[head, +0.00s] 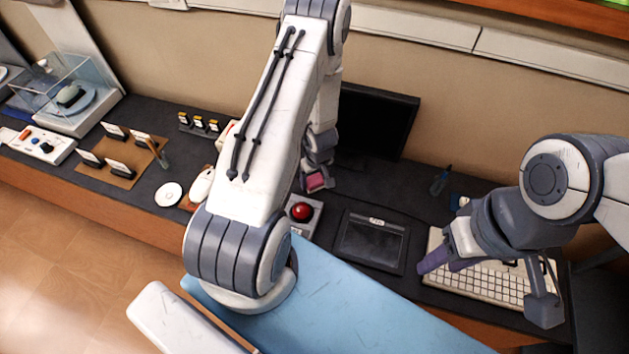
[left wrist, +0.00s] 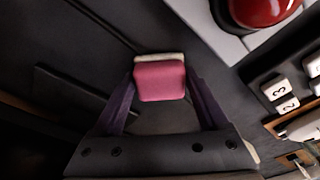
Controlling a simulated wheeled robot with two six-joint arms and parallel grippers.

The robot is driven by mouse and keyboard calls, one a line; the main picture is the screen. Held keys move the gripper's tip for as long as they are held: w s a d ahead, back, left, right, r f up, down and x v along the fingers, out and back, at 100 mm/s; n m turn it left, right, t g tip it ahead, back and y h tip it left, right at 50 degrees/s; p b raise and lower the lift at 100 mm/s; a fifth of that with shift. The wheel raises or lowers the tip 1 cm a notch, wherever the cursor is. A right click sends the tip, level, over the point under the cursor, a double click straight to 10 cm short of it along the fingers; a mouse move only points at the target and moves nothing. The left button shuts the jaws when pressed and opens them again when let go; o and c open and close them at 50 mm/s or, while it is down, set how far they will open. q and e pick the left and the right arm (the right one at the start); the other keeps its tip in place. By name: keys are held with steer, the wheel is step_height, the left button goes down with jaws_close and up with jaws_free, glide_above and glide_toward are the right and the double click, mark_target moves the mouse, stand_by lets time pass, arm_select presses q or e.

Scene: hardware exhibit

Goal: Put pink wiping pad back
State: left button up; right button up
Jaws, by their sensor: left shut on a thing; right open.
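The pink wiping pad (left wrist: 160,82), with a pale layer along one edge, sits between the purple fingers of my left gripper (left wrist: 158,100), which is shut on it. In the head view the pad (head: 315,181) shows as a small pink patch in my left gripper (head: 317,176), in front of the black monitor and behind the red button; my arm partly hides this area. I cannot tell whether the pad touches the counter.
The red button (head: 302,211) is close to the left gripper. A black tablet (head: 371,241) lies right of it, and a monitor (head: 376,120) stands behind. Left are small card stands (head: 118,158), a white disc (head: 168,194) and a clear case (head: 67,85).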

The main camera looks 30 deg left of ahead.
arm_select(q)
steer(key=shift+f, duration=0.15)
steer(key=o, duration=1.2)
